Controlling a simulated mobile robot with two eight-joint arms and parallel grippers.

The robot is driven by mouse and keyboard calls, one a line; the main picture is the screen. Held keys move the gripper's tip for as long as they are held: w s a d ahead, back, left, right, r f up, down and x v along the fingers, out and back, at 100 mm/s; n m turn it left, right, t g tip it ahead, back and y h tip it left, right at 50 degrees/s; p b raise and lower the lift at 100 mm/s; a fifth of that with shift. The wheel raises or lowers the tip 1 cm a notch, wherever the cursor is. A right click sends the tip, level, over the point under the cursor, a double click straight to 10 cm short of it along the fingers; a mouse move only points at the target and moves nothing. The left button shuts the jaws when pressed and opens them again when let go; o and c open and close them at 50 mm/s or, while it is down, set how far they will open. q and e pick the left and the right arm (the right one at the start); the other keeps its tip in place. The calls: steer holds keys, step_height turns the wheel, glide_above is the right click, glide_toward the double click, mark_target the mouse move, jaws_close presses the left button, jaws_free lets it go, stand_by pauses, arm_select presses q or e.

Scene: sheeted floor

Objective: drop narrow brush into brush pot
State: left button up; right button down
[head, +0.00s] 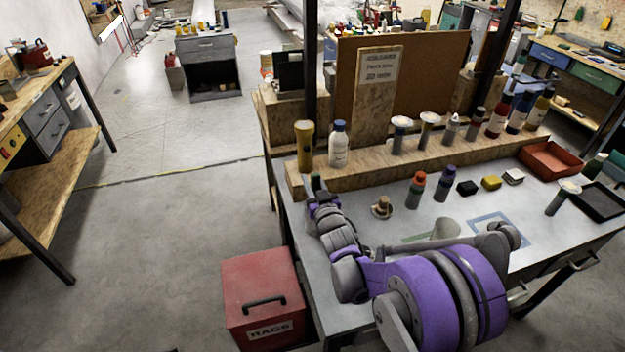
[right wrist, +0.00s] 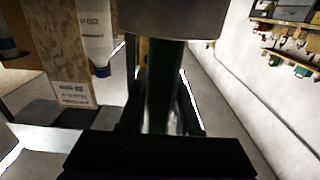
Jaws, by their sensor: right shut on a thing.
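A pale grey cup (head: 445,228), perhaps the brush pot, stands on the bench, partly hidden by my arm. My left gripper is not in view.
A wooden ledge (head: 370,165) carries an olive container (head: 304,145), a white bottle (head: 338,145) and several other bottles. A red-capped bottle (head: 416,190) and small blocks stand before it. A red rags box (head: 262,290) stands on the floor, left of the bench.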

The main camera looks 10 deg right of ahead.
steer(key=c, duration=0.5)
jaws_free()
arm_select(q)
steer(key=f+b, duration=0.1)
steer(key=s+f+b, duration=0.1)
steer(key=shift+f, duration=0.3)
arm_select(e)
steer(key=s, duration=1)
steer(key=shift+d, duration=0.15)
